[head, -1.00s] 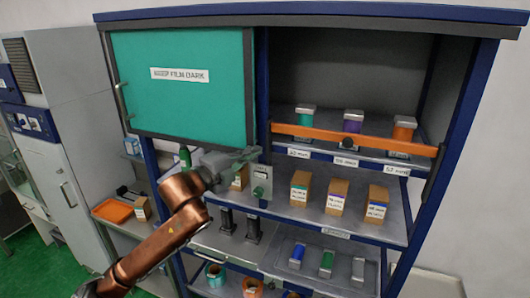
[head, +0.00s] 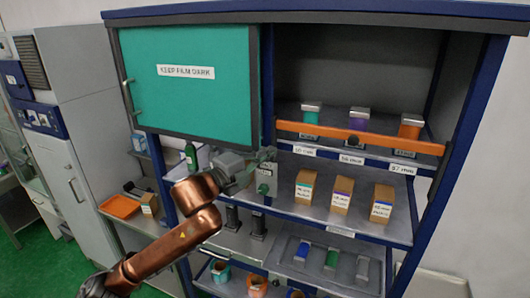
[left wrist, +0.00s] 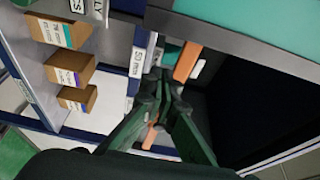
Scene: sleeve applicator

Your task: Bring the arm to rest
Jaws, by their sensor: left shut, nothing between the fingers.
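My left arm comes in from the lower left in the head view, copper-coloured. Its gripper (head: 268,156) is in front of the shelf unit, just below the lower right corner of the teal door (head: 190,80) marked "KEEP FILM DARK". In the left wrist view the dark green fingers (left wrist: 165,80) are together with nothing between them. The orange bar (head: 350,136) across the upper right compartment shows behind the fingertips in the left wrist view. My right gripper shows in neither view.
Boxes (head: 342,195) stand on the middle shelf. Teal, purple and orange items (head: 358,122) stand behind the bar. A grey tray (head: 336,279) holds coloured rolls below. An orange tray (head: 119,207) lies on the left bench. The blue frame (head: 467,120) edges the unit.

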